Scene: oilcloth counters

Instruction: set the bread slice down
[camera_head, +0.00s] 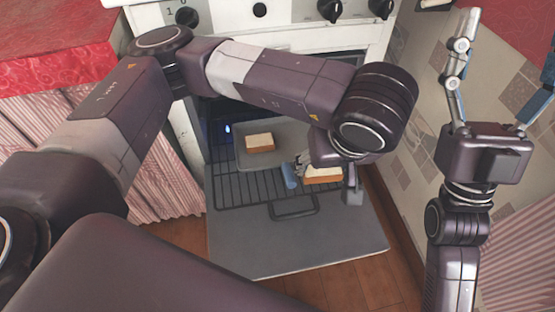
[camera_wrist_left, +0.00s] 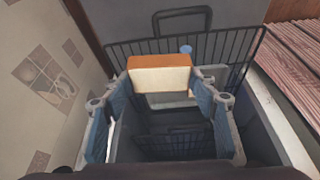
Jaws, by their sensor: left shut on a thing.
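My left gripper (camera_head: 322,180) is shut on a bread slice (camera_head: 323,174) with a brown crust and pale crumb. It holds the slice over the right side of the pulled-out oven rack (camera_head: 232,193), to the right of a grey tray (camera_head: 287,131). In the left wrist view the slice (camera_wrist_left: 160,78) sits between the two blue-padded fingers. I cannot tell how high it is above the rack. Another bread slice (camera_head: 260,142) lies on the tray. My right gripper (camera_head: 508,62) is raised at the right, fingers spread wide and empty.
The stove front with knobs (camera_head: 330,9) stands behind. A tiled wall (camera_head: 408,150) is close on the right. A pink striped curtain (camera_head: 150,165) hangs under the red-covered counter (camera_head: 60,75) at left.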

